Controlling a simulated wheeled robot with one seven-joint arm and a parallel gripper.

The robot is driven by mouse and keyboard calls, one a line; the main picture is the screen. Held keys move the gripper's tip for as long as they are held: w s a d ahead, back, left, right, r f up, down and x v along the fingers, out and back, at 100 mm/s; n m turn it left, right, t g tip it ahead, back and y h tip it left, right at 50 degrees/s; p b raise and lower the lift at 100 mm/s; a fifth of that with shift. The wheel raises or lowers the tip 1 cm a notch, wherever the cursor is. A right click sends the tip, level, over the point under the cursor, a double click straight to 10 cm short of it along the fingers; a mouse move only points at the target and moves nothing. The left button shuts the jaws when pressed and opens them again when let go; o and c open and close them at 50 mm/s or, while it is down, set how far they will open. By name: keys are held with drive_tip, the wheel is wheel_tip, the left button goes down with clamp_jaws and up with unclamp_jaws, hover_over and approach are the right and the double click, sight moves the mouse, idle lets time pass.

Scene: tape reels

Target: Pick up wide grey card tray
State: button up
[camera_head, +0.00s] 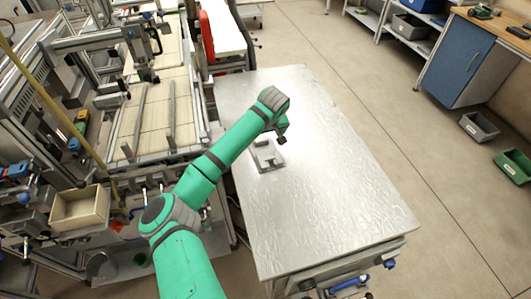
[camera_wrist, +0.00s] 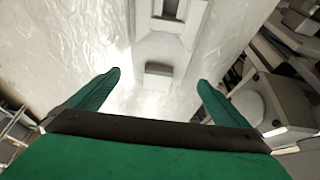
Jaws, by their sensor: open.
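The wide grey card tray (camera_head: 265,160) lies on the metal-topped table, near its left edge, in the head view. In the wrist view the tray (camera_wrist: 158,48) is pale grey, with a raised block at its near end and a slotted part at the top of the picture. My gripper (camera_head: 282,138) is above the tray's right side in the head view. In the wrist view its two green fingers (camera_wrist: 158,88) are spread, with the tray's near end in line between and ahead of them. I see no contact, and nothing is held.
The metal table (camera_head: 345,190) is bare to the right and front of the tray. A machine with a slatted bed (camera_head: 160,110) stands close on the left. A beige bin (camera_head: 80,208) is at lower left. A blue cabinet (camera_head: 458,70) and floor bins are far right.

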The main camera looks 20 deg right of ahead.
sight(262, 141)
drive_tip(key=shift+x, duration=1.8)
drive_tip(key=shift+d, duration=0.15)
drive_tip(key=c, duration=1.2)
drive_tip(key=shift+w+r, duration=0.1)
drive_tip(key=shift+r, duration=0.05)
